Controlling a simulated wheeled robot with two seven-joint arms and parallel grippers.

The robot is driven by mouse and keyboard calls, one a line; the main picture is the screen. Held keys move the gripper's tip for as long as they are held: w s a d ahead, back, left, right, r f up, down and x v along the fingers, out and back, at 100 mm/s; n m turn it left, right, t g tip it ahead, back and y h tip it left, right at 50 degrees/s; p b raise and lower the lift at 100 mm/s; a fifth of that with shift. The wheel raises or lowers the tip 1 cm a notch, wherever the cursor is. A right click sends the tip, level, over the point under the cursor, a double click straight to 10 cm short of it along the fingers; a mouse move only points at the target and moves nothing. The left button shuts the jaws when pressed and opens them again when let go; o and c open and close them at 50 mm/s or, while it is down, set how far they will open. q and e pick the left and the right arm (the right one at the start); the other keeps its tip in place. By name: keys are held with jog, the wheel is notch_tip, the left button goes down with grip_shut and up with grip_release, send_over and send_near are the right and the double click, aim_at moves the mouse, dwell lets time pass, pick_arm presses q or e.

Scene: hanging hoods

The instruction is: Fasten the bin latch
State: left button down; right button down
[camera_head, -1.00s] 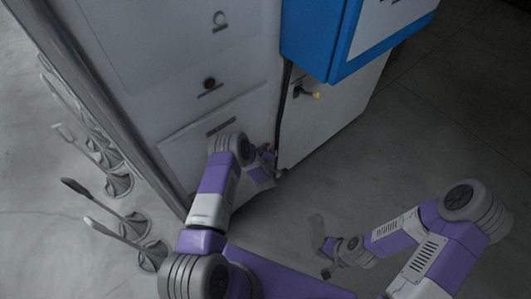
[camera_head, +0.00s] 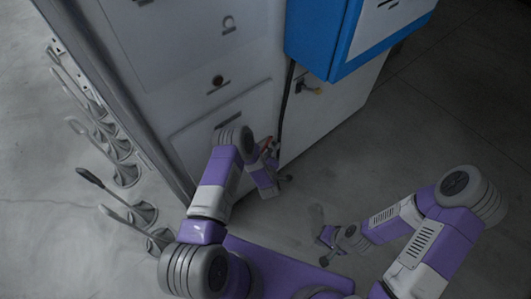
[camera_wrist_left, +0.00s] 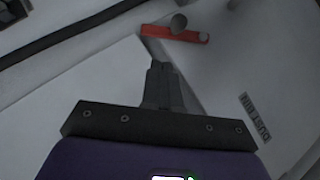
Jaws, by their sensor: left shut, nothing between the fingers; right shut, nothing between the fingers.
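A red latch bar (camera_wrist_left: 160,33) with a grey round knob (camera_wrist_left: 178,23) lies across the top middle of the left wrist view, on a pale panel. A "DUST BIN" label (camera_wrist_left: 255,117) is on the panel to its right. In the head view a small red part of the latch (camera_head: 266,144) shows beside my left wrist, mostly hidden by it. My left gripper (camera_head: 285,180) is shut and empty, just below the latch; in the left wrist view its fingertips (camera_wrist_left: 158,66) point toward the bar, apart from it. My right gripper (camera_head: 325,258) is shut and empty over the floor.
The tall grey cabinet (camera_head: 190,60) stands close in front. A blue box (camera_head: 325,40) juts out at the upper right, above a small black fitting (camera_head: 305,88). Several grey floor stands (camera_head: 140,212) are at the left. The floor at right is clear.

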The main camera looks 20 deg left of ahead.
dwell(0.3)
pick_arm(q)
jog(key=s+d+r+m+g+h, duration=0.2)
jog(key=s+d+m+g+h, duration=0.1)
jog(key=s, duration=0.6)
jog(key=s+d+r+m+g+h, duration=0.2)
jog(key=s+m, duration=0.4)
jog(key=s, duration=0.3)
jog(key=s+d+r+m+g+h, duration=0.2)
jog(key=s+d+m+g+h, duration=0.2)
jog(key=s, duration=0.6)
jog(key=shift+d+r+m+g, duration=0.35)
jog(key=shift+d+g, duration=0.35)
jog(key=shift+g, duration=0.4)
jog(key=shift+d, duration=0.1)
